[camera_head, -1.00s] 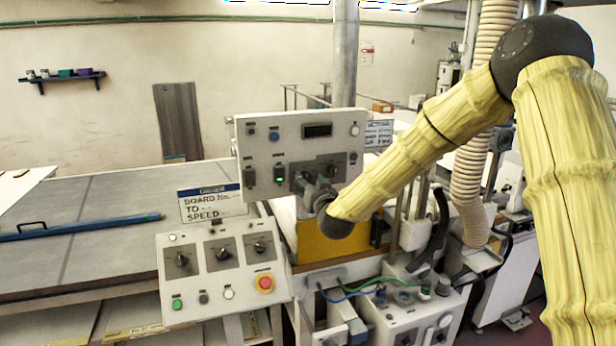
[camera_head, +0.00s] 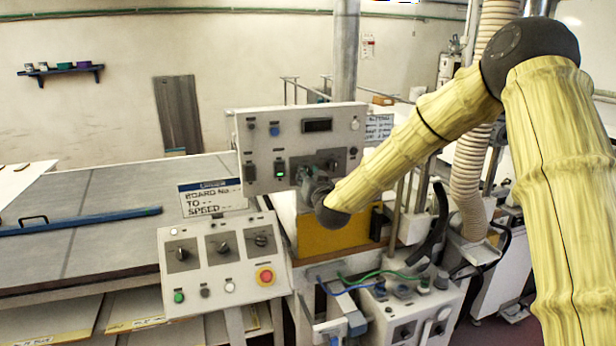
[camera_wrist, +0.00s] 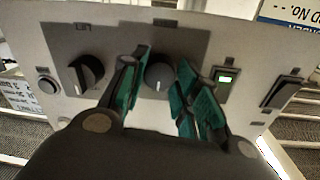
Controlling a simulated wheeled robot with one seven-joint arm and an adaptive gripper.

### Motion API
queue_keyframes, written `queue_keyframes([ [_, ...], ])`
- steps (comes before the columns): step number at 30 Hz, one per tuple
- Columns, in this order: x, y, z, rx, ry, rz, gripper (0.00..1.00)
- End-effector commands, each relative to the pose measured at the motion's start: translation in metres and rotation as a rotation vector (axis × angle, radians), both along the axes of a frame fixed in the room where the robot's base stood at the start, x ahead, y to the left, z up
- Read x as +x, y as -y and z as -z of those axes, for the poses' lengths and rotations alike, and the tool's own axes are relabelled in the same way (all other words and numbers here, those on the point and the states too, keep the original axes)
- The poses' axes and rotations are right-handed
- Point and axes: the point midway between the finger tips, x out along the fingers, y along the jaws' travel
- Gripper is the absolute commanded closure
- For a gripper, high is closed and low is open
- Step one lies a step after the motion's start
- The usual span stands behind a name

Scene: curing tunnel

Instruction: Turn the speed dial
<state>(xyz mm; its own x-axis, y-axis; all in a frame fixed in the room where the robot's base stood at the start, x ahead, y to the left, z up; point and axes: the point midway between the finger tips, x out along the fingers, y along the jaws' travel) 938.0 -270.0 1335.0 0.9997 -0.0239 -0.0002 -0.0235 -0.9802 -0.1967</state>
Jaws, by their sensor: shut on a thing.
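The upright control panel (camera_head: 345,120) stands in the middle of the head view. A round dark dial (camera_wrist: 159,72) sits on the panel's grey plate in the wrist view. My gripper (camera_wrist: 162,75) has one teal-padded finger on each side of this dial and is shut on it. Another black dial (camera_wrist: 87,72) is to the left on the same plate, outside the fingers. In the head view my gripper (camera_head: 305,182) is at the panel's lower middle, and my wrist hides most of the held dial. I cannot read the dial's label.
A lit green switch (camera_wrist: 224,80) and a black rocker switch (camera_wrist: 284,92) lie right of the fingers. A lower sloped console (camera_head: 222,285) has several knobs and a red emergency button (camera_head: 265,277). A flexible hose (camera_head: 465,180) hangs behind my arm.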

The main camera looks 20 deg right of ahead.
Motion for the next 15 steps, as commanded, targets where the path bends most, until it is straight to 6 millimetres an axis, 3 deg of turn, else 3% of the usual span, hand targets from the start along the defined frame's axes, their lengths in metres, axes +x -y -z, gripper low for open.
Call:
queue_keyframes([
  [8,-0.0001,0.0011,0.0032,0.061,-0.002,0.001,0.93],
  [15,-0.0001,0.0015,0.0058,0.221,-0.005,0.002,0.93],
])
